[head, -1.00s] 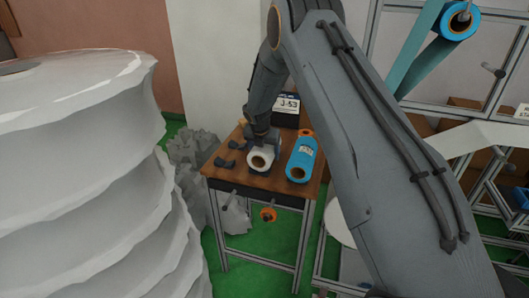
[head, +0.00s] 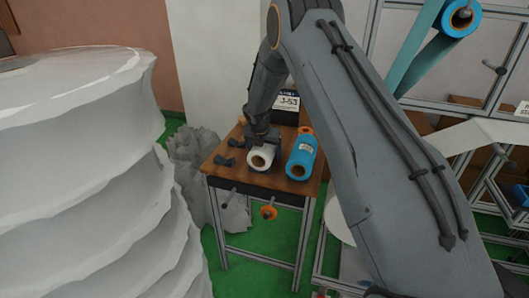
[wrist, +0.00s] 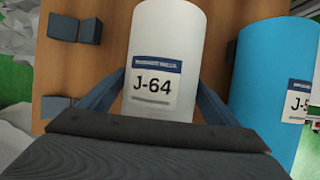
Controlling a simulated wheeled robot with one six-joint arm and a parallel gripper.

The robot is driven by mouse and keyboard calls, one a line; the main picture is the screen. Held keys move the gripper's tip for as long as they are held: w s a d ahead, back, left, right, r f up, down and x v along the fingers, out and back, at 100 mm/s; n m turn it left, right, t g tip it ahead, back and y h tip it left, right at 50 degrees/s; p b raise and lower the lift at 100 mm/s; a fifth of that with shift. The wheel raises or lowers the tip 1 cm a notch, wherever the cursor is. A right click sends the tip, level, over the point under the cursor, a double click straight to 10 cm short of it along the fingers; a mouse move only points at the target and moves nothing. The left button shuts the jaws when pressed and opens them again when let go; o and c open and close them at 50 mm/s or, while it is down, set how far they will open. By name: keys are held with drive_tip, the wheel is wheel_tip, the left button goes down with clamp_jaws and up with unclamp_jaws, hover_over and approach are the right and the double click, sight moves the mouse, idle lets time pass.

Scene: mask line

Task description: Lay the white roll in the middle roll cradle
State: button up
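The white roll (head: 261,157) is at the middle of the wooden table, between the empty dark cradle blocks on the left and the blue roll on the right. Its label reads J-64 in the wrist view (wrist: 165,65). My gripper (head: 263,141) is above the roll. In the wrist view my gripper (wrist: 162,80) has a finger against each side of the roll, and no gap shows. The middle cradle is hidden under the roll, so I cannot tell whether the roll bears on it or hangs just above.
The blue roll (head: 301,158) lies close to the right. Empty cradle blocks (head: 224,161) stand to the left. A dark bin (head: 287,108) labelled J-53 is at the back of the table (head: 240,175). Large white rolls (head: 80,180) stand at the left.

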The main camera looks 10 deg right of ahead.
drive_tip(key=shift+o, duration=0.9)
drive_tip(key=b+v, duration=0.2)
drive_tip(key=v, duration=0.5)
drive_tip(key=shift+s+r, duration=0.1)
drive_tip(key=shift+r, duration=0.2)
drive_tip(key=s+r+m+g, duration=0.1)
drive_tip(key=s+r+m, duration=0.1)
drive_tip(key=s+m, duration=0.8)
drive_tip(key=s+d+r+m+g+y, duration=0.1)
drive_tip(key=s+r+m, duration=0.1)
drive_tip(key=s+m, duration=0.8)
drive_tip(key=s+r+m+y, duration=0.1)
drive_tip(key=s+m, duration=0.9)
drive_tip(key=s, duration=1)
drive_tip(key=shift+d+r+g, duration=0.2)
drive_tip(key=shift+r+g, duration=0.2)
drive_tip(key=shift+r, duration=0.4)
drive_tip(key=shift+o, duration=0.8)
drive_tip(key=shift+w, duration=0.1)
